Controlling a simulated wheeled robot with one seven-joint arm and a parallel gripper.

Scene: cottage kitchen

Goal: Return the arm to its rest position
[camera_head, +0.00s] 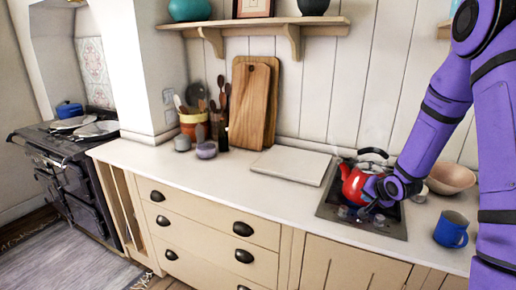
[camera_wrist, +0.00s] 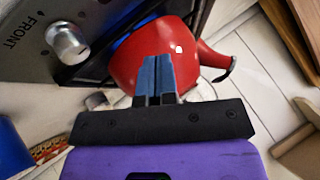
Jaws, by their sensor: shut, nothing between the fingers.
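My purple arm (camera_head: 436,125) reaches down from the upper right in the head view. My gripper (camera_wrist: 157,62) is shut and empty; its two blue-grey fingers are together in the wrist view. In the head view the gripper (camera_head: 369,199) is at the cooktop, partly hidden by my wrist. The red kettle (camera_head: 352,186) stands on the cooktop (camera_head: 337,208), right by the fingers. It fills the upper middle of the wrist view (camera_wrist: 128,62), with its spout to the right. I cannot tell whether the fingers touch it.
A blue mug (camera_head: 451,230) and a pinkish bowl (camera_head: 451,178) stand right of the cooktop, close to my arm. A pale board (camera_head: 291,165) lies left of it. Wooden boards (camera_head: 254,105) lean on the wall under a shelf (camera_head: 262,24). The left counter front is clear.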

